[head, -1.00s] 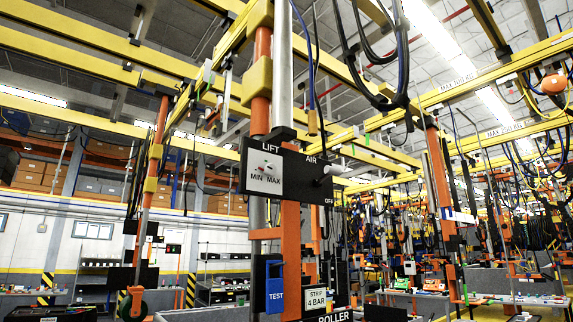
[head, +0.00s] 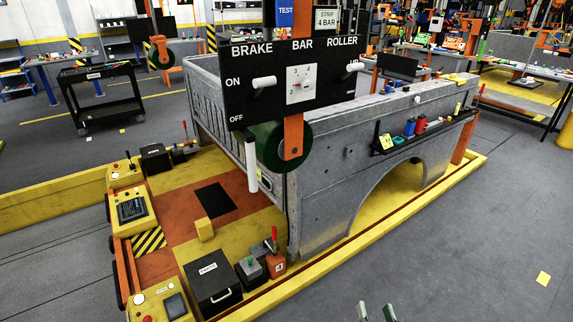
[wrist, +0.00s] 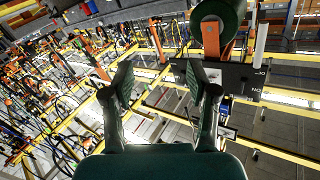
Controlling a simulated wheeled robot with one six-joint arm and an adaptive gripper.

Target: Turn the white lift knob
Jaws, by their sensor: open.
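The white lift knob is not visible in the current head view, which looks down below the LIFT panel; I cannot make it out in the wrist view. The lower black BRAKE / BAR / ROLLER panel (head: 240,102) hangs in the upper middle, with a white numbered BAR dial (head: 300,85) and white levers at its sides. It also shows, turned over, in the wrist view (wrist: 250,72). My gripper (wrist: 158,75) is open and empty, its dark green fingers apart. Its fingertips (head: 375,313) just enter the bottom edge of the head view, far below the panel.
A grey truck bed (head: 330,150) stands on the yellow and orange carrier (head: 235,235) behind and below the panel. A green roller (head: 266,145) and white handle (head: 251,167) hang under the panel. A black cart (head: 100,100) stands left. Grey floor (head: 450,250) at right is mostly clear.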

